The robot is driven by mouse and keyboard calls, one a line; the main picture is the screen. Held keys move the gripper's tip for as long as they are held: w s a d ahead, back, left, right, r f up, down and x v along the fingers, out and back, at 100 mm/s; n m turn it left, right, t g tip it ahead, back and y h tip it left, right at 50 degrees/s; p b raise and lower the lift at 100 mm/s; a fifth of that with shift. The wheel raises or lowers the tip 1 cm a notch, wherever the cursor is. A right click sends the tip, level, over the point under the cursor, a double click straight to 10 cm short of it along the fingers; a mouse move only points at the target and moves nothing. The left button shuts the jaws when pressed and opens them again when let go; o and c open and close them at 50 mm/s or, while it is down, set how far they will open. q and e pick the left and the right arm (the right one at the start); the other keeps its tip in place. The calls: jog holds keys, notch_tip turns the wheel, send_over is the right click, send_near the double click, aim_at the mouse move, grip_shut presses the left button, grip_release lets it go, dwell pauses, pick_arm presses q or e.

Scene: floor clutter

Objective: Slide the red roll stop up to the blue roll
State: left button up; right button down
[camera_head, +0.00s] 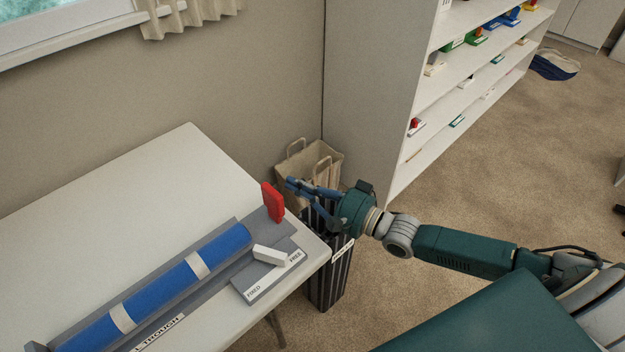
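The red roll stop (273,203) stands upright at the far right end of the grey trough (228,262) on the white table. The blue roll (165,291) lies in the trough with two pale bands around it. A short gap separates its right end from the red stop. My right gripper (291,184) is beyond the table's right edge, just right of the stop and apart from it. Its fingers point left toward the stop, and I see nothing held. My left gripper is not in view.
A white block (269,255) lies on a grey plate (262,286) marked FIXED and FREE, beside the trough. A dark ribbed bin (331,277) and a beige bag (296,160) stand past the table's right edge. The back of the white table (130,185) is clear.

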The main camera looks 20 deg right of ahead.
aim_at(274, 205)
jog(key=shift+s+a+r, duration=0.1)
jog(key=shift+s+a, duration=0.25)
jog(key=shift+a, duration=0.4)
jog(key=shift+a, duration=0.1)
jog(key=s+a+p, duration=0.3)
jog(key=a, duration=0.5)
jog(key=shift+p, duration=0.4)
